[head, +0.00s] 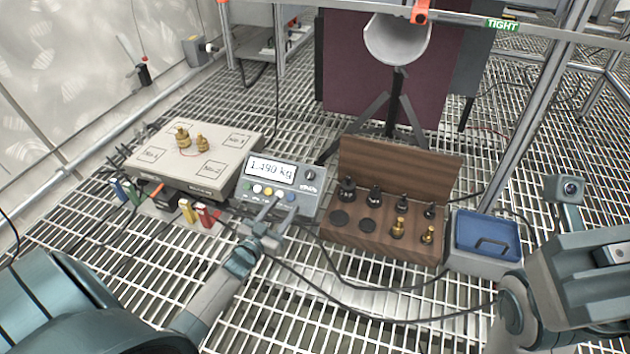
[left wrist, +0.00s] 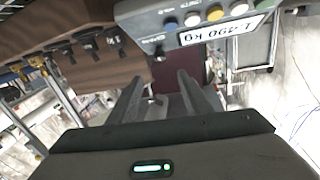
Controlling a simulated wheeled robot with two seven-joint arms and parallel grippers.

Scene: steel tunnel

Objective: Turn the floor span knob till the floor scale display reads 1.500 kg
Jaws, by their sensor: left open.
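The floor scale display (head: 270,169) reads 1.490 kg on the front of a grey indicator box (head: 305,203). The black span knob (head: 310,174) sits to the right of the display. In the left wrist view a small dark knob (left wrist: 160,53) shows beside lettering, ahead of the fingers. My left gripper (head: 278,211) is open, in front of the box's lower face, below and left of the knob. In the left wrist view its two fingers (left wrist: 160,85) are apart with nothing held between them. My right gripper's housing (head: 590,265) is at the right edge; its fingers are not visible.
A scale platform (head: 200,183) with two brass weights stands left of the box. Coloured plugs and cables lie on the grating. A row of coloured buttons runs under the display.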

